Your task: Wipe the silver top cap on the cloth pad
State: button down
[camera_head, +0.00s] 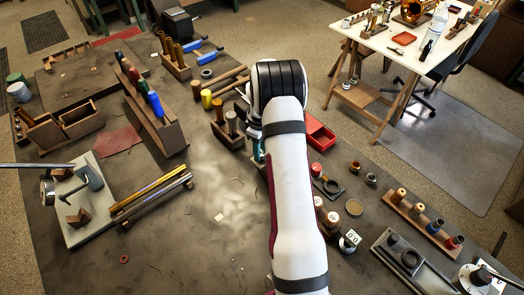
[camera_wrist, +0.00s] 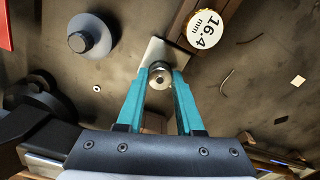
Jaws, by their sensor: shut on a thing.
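In the wrist view my gripper (camera_wrist: 160,82) has teal fingers closed on the silver top cap (camera_wrist: 160,71), a small round shiny piece with a dark centre. The cap is between the fingertips, in front of a pale, flat, square-edged pad (camera_wrist: 151,50). I cannot tell whether the cap touches this pad, or whether the pad is cloth. In the head view my arm hides the cap and most of the gripper; only a bit of teal shows. A dark red flat cloth (camera_head: 117,141) lies on the bench at left in that view.
In the head view, a red tray (camera_head: 318,134) is right of my arm, and a wooden tool rack (camera_head: 153,118) stands left. The bench's front middle is mostly clear.

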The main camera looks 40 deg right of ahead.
jog(key=shift+s, duration=0.95)
jog(key=shift+w, duration=1)
jog(key=shift+s, duration=1)
jog(key=shift+w, duration=0.5)
jog(key=shift+r, duration=2.5)
